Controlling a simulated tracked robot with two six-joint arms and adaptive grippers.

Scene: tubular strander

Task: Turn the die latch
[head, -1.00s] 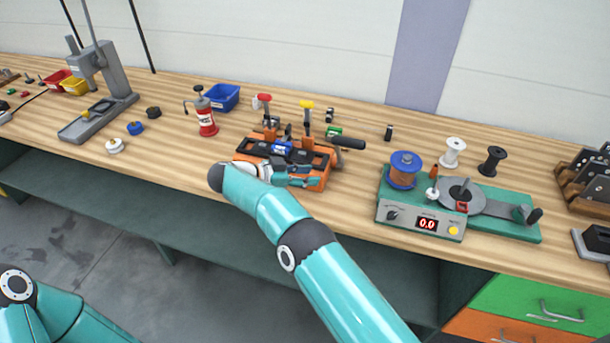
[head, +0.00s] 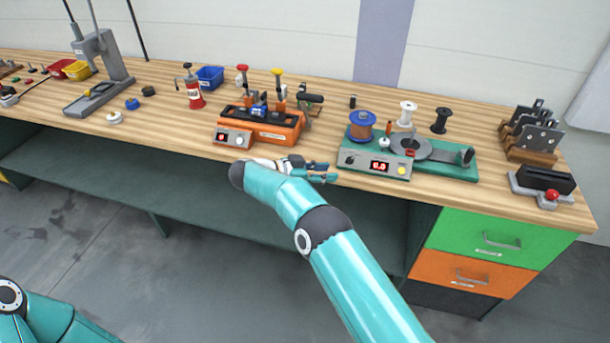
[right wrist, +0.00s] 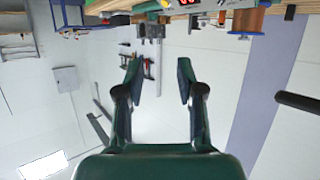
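The die latch cannot be told apart with certainty at this size. An orange bench unit (head: 291,137) near the front edge carries a small display, a black top, a blue block (head: 259,110), a red-topped lever (head: 242,69), a yellow-topped lever (head: 277,73) and a black handle (head: 310,98) at its right. My right gripper (head: 328,172) is in front of the bench edge, below and right of this unit, apart from it. In the right wrist view the right gripper (right wrist: 157,75) has its fingers spread with nothing between them. My left gripper is out of view.
Right of the orange unit stands a green winder (head: 450,166) with a copper spool (head: 361,128). A red bottle (head: 194,94), a blue bin (head: 209,76) and a grey press (head: 101,75) stand left. Drawers (head: 482,228) are below right. Open space lies before the bench.

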